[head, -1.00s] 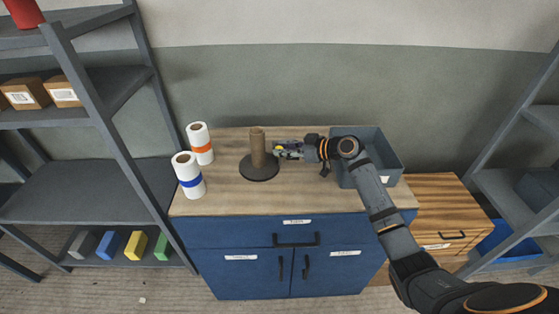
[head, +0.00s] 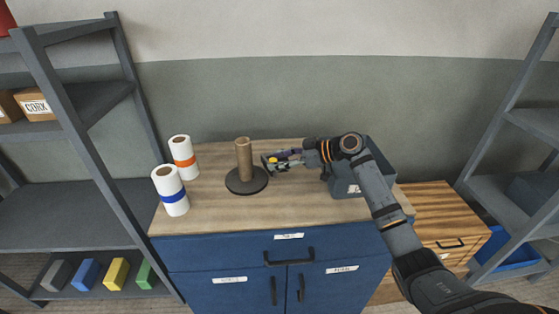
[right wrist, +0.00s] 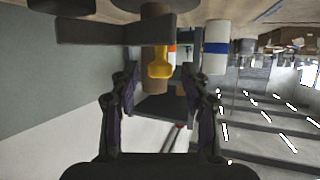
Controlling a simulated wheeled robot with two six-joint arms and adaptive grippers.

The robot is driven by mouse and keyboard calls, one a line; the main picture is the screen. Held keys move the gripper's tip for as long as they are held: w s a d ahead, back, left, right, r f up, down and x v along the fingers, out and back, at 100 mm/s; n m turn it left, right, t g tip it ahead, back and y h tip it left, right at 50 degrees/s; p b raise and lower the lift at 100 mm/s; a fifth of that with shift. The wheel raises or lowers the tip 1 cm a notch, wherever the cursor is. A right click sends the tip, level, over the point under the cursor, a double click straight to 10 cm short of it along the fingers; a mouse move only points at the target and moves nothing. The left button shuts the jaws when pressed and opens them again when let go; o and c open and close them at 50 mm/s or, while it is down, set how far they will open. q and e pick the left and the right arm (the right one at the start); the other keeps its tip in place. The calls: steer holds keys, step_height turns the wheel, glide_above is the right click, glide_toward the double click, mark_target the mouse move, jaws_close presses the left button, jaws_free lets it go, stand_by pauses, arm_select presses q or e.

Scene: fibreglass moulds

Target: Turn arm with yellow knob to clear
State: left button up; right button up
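A paper towel holder has a round dark base (head: 246,183) and a brown cardboard tube (head: 244,158) standing upright on the cabinet top. A dark arm (head: 267,163) with a yellow knob (head: 272,160) is just right of the tube. In the right wrist view, the arm is a dark bar (right wrist: 100,30) crossing in front of the tube, and the yellow knob (right wrist: 159,62) is centred ahead of my fingers. My right gripper (head: 284,161) is beside the knob. Its fingers (right wrist: 161,75) are spread wide and hold nothing; contact with the knob is not visible. My left gripper is out of view.
Two white rolls, one with an orange band (head: 183,158) and one with a blue band (head: 170,191), stand left of the holder. A grey bin (head: 377,160) is behind my right forearm. Shelving stands on both sides. The cabinet top's front is clear.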

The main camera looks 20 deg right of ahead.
step_height(320, 180, up, 10)
stand_by(0.5)
